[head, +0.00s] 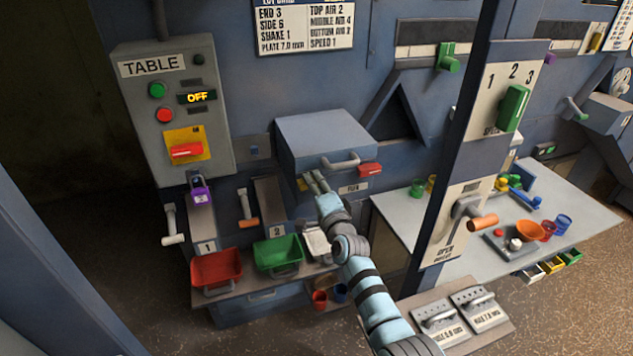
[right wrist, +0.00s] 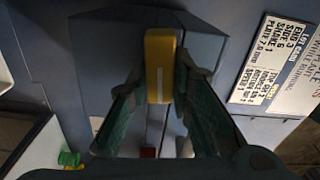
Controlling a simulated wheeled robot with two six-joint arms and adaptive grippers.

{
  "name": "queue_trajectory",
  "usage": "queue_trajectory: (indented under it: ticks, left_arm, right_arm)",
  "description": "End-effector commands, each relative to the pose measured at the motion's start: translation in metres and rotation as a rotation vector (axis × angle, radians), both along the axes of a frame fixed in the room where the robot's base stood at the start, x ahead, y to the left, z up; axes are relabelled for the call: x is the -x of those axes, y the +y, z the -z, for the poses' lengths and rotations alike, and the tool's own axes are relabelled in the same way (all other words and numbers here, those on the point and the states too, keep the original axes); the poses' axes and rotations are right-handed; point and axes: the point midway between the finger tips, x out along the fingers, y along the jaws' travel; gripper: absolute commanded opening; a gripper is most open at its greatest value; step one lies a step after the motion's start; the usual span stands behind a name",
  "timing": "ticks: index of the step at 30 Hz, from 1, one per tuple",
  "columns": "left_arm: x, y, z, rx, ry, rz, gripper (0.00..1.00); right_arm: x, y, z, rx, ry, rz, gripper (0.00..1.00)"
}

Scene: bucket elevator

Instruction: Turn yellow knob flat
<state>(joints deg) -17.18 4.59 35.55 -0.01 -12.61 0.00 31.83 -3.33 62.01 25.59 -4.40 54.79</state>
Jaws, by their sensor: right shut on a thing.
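The yellow knob (head: 302,185) shows only as a small patch low on the front of the blue-grey box (head: 322,135), mostly hidden by my right gripper (head: 315,182). In the right wrist view the knob (right wrist: 160,50) is a long yellow block with a pale line, its long side running up and down the picture. The fingers of my right gripper (right wrist: 160,78) are on both sides of it, shut on it. My left gripper is in neither view.
A grey bar handle (head: 342,161) and a red handle (head: 370,170) sit right of the gripper on the box front. Below stand a red bin (head: 216,268) and a green bin (head: 279,252). A dark post (head: 447,185) with levers rises at right.

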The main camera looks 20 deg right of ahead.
Motion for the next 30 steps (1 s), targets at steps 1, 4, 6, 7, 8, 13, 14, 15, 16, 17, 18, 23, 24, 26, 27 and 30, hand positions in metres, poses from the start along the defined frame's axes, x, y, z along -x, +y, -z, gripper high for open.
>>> queue_trajectory:
  ticks: [1,4,6,7,8,13,14,15,16,17,18,23,24,26,27,30]
  left_arm:
    - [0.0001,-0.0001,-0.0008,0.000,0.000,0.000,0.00]
    - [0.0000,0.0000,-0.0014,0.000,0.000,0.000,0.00]
    - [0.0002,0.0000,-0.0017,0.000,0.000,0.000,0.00]
    - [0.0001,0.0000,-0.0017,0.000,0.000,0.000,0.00]
    - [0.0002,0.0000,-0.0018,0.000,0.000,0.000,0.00]
    - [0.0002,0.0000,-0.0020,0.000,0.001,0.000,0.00]
    - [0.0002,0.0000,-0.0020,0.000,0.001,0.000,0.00]
    - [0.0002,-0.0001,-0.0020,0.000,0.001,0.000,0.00]
    - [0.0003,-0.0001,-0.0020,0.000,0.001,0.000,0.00]
    - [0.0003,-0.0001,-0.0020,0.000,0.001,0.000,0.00]
    - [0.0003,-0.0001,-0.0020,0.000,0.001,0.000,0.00]
    - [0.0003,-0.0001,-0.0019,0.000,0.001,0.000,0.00]
    - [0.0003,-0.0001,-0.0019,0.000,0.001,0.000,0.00]
    - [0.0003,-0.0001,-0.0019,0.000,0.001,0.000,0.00]
    - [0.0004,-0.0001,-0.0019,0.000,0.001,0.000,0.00]
    - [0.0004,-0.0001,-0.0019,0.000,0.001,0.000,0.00]
  right_arm:
    - [0.0003,0.0003,0.0017,-0.024,0.006,-0.002,0.00]
    - [0.0003,0.0004,0.0024,-0.070,0.010,-0.001,0.00]
    - [0.0003,0.0004,0.0026,-0.092,0.011,-0.001,0.00]
    - [0.0003,0.0004,0.0027,-0.101,0.012,-0.001,0.00]
    - [0.0003,0.0005,0.0027,-0.108,0.012,-0.001,0.00]
    - [0.0003,0.0005,0.0029,-0.132,0.013,-0.002,0.00]
    - [0.0002,0.0005,0.0029,-0.134,0.013,-0.002,0.00]
    - [0.0003,0.0005,0.0029,-0.136,0.013,-0.002,0.00]
    - [0.0003,0.0005,0.0029,-0.136,0.013,-0.002,0.00]
    - [0.0003,0.0005,0.0029,-0.137,0.013,-0.002,0.00]
    - [0.0002,0.0005,0.0029,-0.137,0.013,-0.002,0.00]
    - [0.0003,0.0006,0.0029,-0.137,0.013,-0.002,0.00]
    - [0.0003,0.0006,0.0029,-0.137,0.013,-0.002,0.00]
    - [0.0003,0.0006,0.0029,-0.137,0.013,-0.002,0.28]
    - [0.0003,0.0006,0.0028,-0.136,0.013,-0.002,0.34]
    - [0.0002,0.0003,0.0023,-0.136,0.012,-0.001,0.40]
